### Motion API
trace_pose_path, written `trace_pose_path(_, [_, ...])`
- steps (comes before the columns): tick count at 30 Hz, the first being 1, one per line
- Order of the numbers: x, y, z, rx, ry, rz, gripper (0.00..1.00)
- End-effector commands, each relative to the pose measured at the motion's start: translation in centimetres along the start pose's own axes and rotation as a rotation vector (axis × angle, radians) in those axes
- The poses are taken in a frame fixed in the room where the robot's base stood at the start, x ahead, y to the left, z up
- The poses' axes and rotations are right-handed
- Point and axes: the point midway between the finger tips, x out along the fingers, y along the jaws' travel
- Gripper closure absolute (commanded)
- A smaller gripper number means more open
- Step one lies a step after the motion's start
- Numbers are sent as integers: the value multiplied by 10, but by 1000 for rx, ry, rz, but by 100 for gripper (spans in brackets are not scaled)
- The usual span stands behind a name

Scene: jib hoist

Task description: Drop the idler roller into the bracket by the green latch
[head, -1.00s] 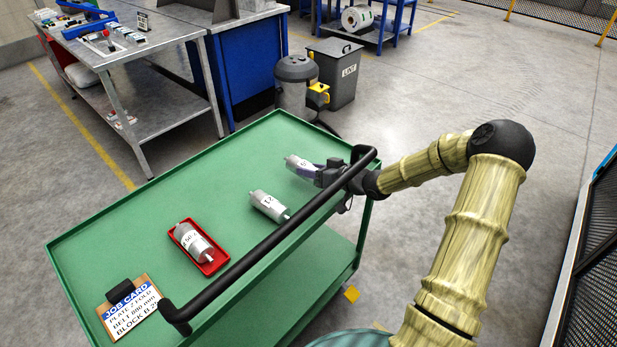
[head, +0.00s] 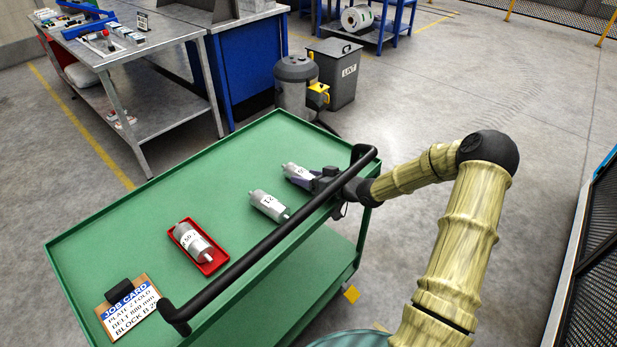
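Three pale grey idler rollers with printed labels are on or over the green cart. One roller (head: 295,170) is at the cart's far right corner, with my gripper (head: 303,177) around it. A finger covers its near side, and my gripper looks shut on it. I cannot tell whether that roller touches the cart top. A second roller (head: 268,205), its label partly readable as 12, lies near the handle side. A third roller (head: 192,241) lies in a red tray (head: 211,266). No bracket or green latch shows in this view.
The green cart (head: 150,232) has a black handle bar (head: 262,248) along its near side, close under my gripper. A job card (head: 130,308) lies at its near left corner. A vacuum (head: 296,85), a grey LINT bin (head: 334,72) and workbenches stand behind. The floor at right is open.

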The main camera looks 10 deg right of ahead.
Motion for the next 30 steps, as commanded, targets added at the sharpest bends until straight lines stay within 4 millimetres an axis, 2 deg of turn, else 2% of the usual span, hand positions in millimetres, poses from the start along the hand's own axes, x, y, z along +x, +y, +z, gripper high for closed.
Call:
trace_pose_path(16, [-5, -1, -4, 0, 0, 2, 34])
trace_pose_path(20, [-22, 0, -4, 0, 0, 3, 34])
trace_pose_path(30, [-89, 0, -5, -1, 0, 5, 34])
